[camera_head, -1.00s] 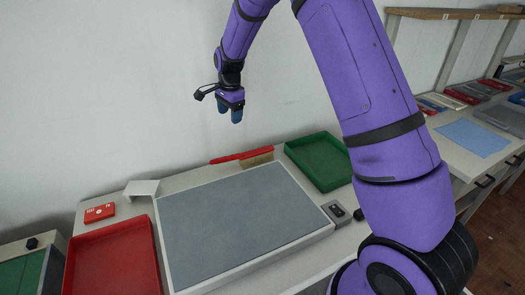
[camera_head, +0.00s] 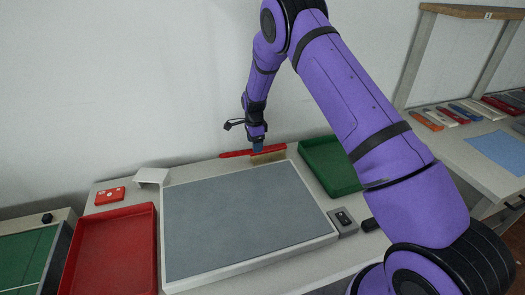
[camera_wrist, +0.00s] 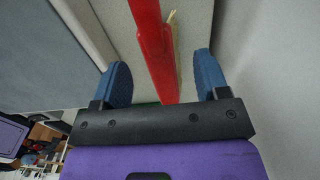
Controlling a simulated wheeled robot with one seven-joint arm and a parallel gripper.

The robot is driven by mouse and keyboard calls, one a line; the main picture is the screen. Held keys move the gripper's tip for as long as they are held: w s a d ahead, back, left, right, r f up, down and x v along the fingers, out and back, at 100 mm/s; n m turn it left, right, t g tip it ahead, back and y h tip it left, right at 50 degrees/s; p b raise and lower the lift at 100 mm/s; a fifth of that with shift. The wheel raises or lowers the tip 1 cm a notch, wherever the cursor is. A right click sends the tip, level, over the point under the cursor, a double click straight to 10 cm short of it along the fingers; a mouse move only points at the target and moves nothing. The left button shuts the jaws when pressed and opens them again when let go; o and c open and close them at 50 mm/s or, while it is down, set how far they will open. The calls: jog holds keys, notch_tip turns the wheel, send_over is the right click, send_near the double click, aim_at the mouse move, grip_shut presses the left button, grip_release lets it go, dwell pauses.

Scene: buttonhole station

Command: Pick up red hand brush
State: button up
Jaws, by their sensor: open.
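In the wrist view, the red brush (camera_wrist: 157,50) runs between the two blue fingertips of my open gripper (camera_wrist: 162,82), with space on both sides. A strip of the tan bristles shows along its right side.
The grey mat (camera_head: 240,220) fills the middle of the bench. A red tray (camera_head: 72,262) stands to its left and a green tray (camera_head: 328,168) to its right. A red box (camera_head: 110,195), a white stand (camera_head: 152,176) and a small grey device (camera_head: 343,220) are nearby. The wall is close behind.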

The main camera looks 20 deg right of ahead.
aim_at(254, 155)
jog(key=shift+s+d+f, duration=0.1)
jog(key=shift+s+f, duration=0.05)
jog(key=shift+f, duration=2.85)
jog(key=c, duration=1.1)
